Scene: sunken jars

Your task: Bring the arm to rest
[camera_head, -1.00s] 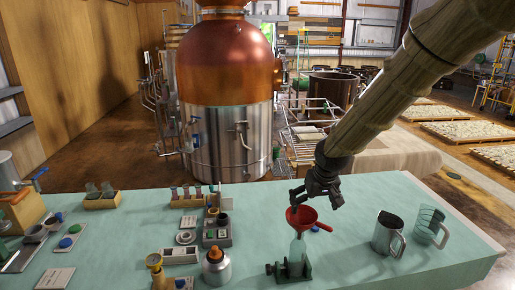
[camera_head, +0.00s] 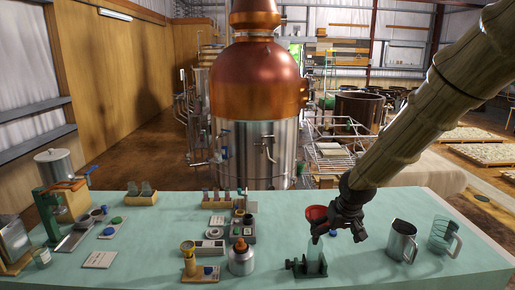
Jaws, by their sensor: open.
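My gripper (camera_head: 338,235) hangs over the right half of the table, fingers pointing down and spread open, with nothing seen between them. In this view it overlaps the right side of a red funnel (camera_head: 315,212). The funnel appears above a clear glass vessel (camera_head: 316,259) held in a dark green clamp stand (camera_head: 294,265). The gripper's left finger hides the funnel's lower part and the vessel's top. I cannot tell whether the finger touches either. My arm reaches in from the upper right.
A steel jug (camera_head: 402,239) and a clear measuring jug (camera_head: 441,234) stand right of the gripper. A metal bottle (camera_head: 241,259) stands left of the clamp. A copper still (camera_head: 254,80) stands beyond the table (camera_head: 370,270).

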